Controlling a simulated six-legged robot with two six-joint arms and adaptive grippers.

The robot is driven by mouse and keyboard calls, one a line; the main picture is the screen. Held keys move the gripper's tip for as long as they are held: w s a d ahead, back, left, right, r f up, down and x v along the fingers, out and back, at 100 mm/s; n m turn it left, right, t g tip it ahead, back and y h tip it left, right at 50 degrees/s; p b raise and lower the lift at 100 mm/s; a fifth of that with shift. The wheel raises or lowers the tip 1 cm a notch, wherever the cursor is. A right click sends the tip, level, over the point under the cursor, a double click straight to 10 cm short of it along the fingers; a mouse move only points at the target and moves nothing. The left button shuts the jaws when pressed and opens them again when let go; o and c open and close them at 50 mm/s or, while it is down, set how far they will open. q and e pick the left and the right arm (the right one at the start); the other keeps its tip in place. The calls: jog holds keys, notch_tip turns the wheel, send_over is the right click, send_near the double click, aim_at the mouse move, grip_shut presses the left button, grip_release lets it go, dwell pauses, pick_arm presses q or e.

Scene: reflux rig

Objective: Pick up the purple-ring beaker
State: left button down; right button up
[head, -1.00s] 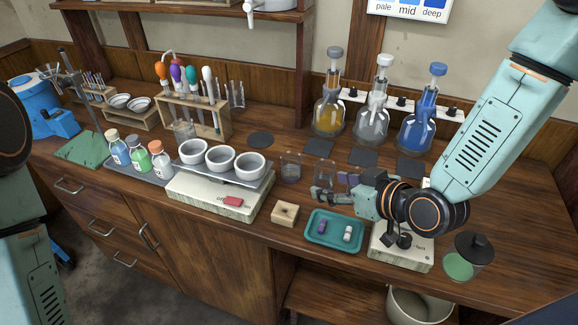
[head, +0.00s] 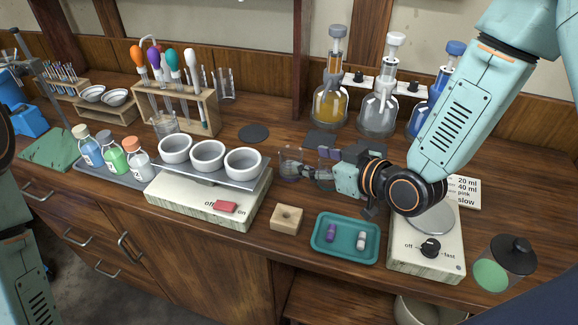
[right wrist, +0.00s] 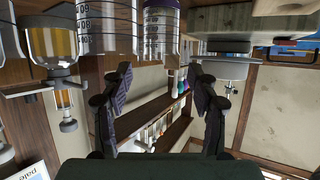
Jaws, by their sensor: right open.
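A clear glass beaker (head: 288,160) stands on the bench right of the white dishes, near the fingertips of my right gripper (head: 316,163). A second beaker is largely hidden behind the gripper in the head view. The right wrist view shows two graduated beakers at the upper left: one with plain dark marks (right wrist: 105,28), and one with dark purplish bands (right wrist: 160,30), seemingly the purple-ring beaker. My right gripper also shows there (right wrist: 162,95), fingers spread, nothing between them. Which head-view beaker carries the ring is too small to tell. My left gripper is out of view.
A wooden block (head: 287,219) and a teal tray (head: 345,257) lie in front. A stirrer plate (head: 428,262) is at right, and stoppered flasks (head: 379,107) stand behind.

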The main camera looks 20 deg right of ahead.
aim_at(284, 151)
jog(key=shift+b+x, duration=0.45)
jog(key=shift+x, duration=3.85)
jog(key=shift+a, duration=0.1)
jog(key=shift+c, duration=0.6)
jog(key=c, duration=0.9)
